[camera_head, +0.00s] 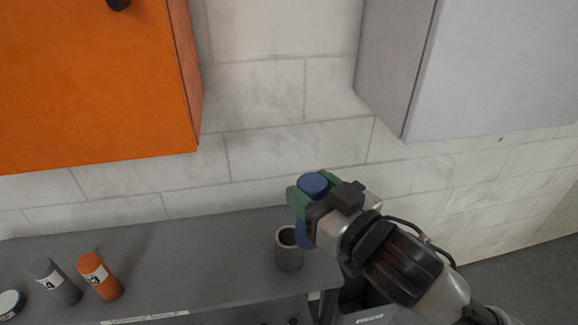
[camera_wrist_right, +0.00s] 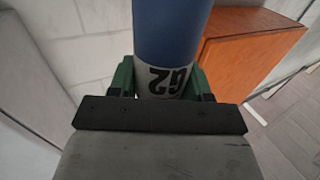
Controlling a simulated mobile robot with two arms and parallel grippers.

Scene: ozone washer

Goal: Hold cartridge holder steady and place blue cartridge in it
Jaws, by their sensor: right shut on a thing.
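The blue cartridge (camera_head: 313,185) is held upright between the green fingers of my right gripper (camera_head: 312,200). It also shows in the right wrist view (camera_wrist_right: 172,35), with a white label reading "G2". The cartridge holder (camera_head: 289,252), a grey open-topped cup, stands upright on the grey counter. My right gripper and the cartridge are just right of the holder in the head view, above the counter. The cartridge's lower end shows beside the holder's rim; whether they touch cannot be told. My left gripper is not in view.
A grey cartridge (camera_head: 54,282) and an orange cartridge (camera_head: 100,277) are on the counter (camera_head: 190,262) at left. A white-topped round thing (camera_head: 10,303) is at the far left edge. An orange cabinet (camera_head: 95,85) and a grey cabinet (camera_head: 490,70) hang above.

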